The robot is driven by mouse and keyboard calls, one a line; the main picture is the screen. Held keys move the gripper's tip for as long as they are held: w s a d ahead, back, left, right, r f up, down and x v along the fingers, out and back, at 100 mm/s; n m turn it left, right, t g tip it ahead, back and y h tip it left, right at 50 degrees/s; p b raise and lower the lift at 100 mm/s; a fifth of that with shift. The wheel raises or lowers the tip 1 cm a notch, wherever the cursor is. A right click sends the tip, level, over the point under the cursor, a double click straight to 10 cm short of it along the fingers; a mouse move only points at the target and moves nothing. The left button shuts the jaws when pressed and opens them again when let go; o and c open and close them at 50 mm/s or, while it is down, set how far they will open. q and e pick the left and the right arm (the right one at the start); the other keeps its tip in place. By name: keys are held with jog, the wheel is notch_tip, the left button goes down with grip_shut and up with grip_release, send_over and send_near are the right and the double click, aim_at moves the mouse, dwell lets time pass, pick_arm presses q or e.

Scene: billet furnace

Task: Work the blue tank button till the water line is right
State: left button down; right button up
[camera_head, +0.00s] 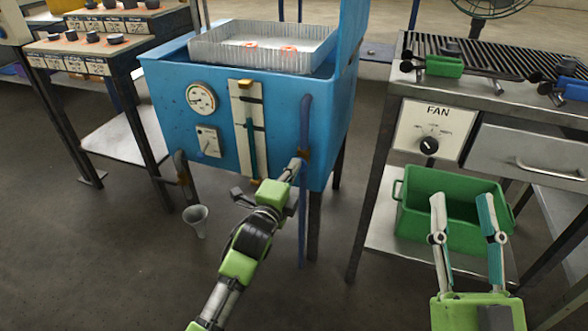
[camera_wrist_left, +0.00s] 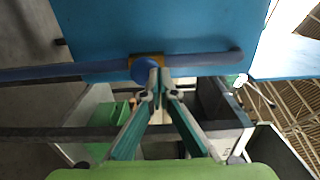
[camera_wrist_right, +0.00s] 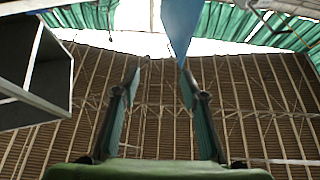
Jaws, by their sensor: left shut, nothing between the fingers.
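The blue tank (camera_head: 280,110) stands in the middle of the head view. Its front carries a sight gauge (camera_head: 250,130) with a teal column reaching partway up, and a round dial (camera_head: 201,98). My left gripper (camera_head: 295,166) is shut and empty at the tank's right front, by the blue pipe (camera_head: 305,125) and its brass collar. In the left wrist view, a rounded blue knob (camera_wrist_left: 144,70) lies at the fingertips (camera_wrist_left: 160,76) in front of the collar; I cannot tell whether they touch. My right gripper (camera_head: 463,205) is open and empty before the green bin.
A metal tray (camera_head: 215,50) with orange-glowing pieces sits on the tank. The FAN panel (camera_head: 431,130) and green bin (camera_head: 408,208) are at the right. A grey funnel-like drain (camera_head: 197,217) stands on the floor below the tank. A labelled bench (camera_head: 95,45) is at the left.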

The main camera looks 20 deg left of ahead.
pick_arm(q)
jog(key=shift+w, duration=0.15)
pick_arm(e)
jog(key=shift+s+r, duration=0.15)
jog(key=shift+r, duration=0.15)
